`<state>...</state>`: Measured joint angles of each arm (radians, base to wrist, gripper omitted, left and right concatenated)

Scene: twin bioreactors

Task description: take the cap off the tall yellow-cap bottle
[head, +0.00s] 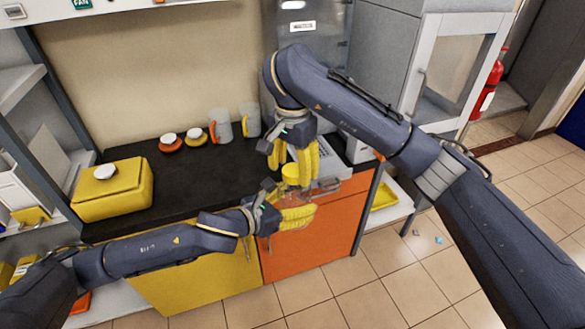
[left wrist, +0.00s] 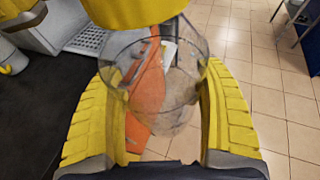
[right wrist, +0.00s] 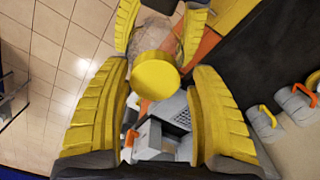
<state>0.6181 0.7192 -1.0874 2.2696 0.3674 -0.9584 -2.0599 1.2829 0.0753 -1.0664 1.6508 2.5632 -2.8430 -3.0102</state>
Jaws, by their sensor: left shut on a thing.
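The tall bottle has a clear body (left wrist: 165,85) and a round yellow cap (head: 291,172). My left gripper (head: 298,214) is shut around the clear body, with one yellow finger on each side in the left wrist view. The cap shows at the top of that view (left wrist: 135,10) and from above in the right wrist view (right wrist: 157,75). My right gripper (head: 293,155) points down over the cap. Its fingers are open, one on each side of the cap, with a visible gap to it. Whether the cap sits fully on the bottle is hard to tell.
The bottle is held at the front edge of the black counter (head: 190,190), before the orange cabinet front (head: 335,225). A yellow box (head: 112,192), two small white-topped containers (head: 170,143) and two clear handled vessels (head: 220,127) stand farther back. A grey machine (right wrist: 165,138) is close by.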

